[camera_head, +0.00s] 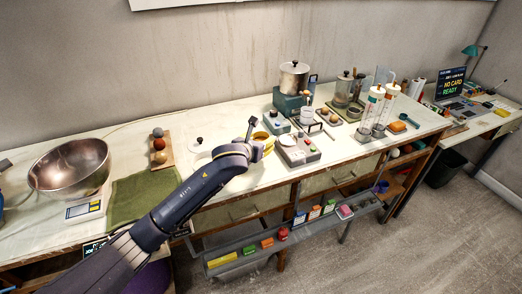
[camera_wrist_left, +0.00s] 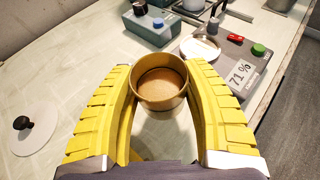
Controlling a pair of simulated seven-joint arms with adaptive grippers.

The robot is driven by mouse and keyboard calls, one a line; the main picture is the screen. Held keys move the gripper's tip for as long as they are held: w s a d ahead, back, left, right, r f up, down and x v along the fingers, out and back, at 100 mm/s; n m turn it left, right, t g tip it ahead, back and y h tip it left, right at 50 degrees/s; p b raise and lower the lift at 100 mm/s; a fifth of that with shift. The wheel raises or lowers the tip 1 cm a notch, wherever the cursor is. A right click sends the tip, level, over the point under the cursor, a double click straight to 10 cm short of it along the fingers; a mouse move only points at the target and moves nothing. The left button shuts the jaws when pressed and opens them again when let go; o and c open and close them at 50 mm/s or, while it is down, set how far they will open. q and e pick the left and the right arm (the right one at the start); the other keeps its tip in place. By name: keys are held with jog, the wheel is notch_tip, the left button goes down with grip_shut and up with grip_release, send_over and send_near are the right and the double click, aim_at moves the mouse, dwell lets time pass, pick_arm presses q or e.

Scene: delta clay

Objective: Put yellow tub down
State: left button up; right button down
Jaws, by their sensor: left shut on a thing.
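The yellow tub (camera_wrist_left: 160,104) is round and open-topped, with brown material inside, in the left wrist view. My left gripper (camera_wrist_left: 162,88) has its two yellow ribbed fingers closed on either side of the tub, which stays upright between them. In the head view my left gripper (camera_head: 262,145) is over the white worktop (camera_head: 232,192), just left of a grey device; the tub is mostly hidden there by the gripper. I cannot tell whether the tub's base touches the worktop. My right gripper is not in view.
A grey device (camera_wrist_left: 232,68) with a 71 % display and a white dish is close to the right. A dark green-grey box (camera_wrist_left: 152,25) stands beyond. A white lid with a black knob (camera_wrist_left: 33,130) lies left.

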pick_arm(q)
jog(key=shift+f, duration=2.15)
jog(key=o, duration=1.3)
jog(key=shift+f, duration=0.15)
jog(key=shift+c, duration=0.2)
jog(key=shift+r, duration=0.2)
jog(key=v, duration=1.2)
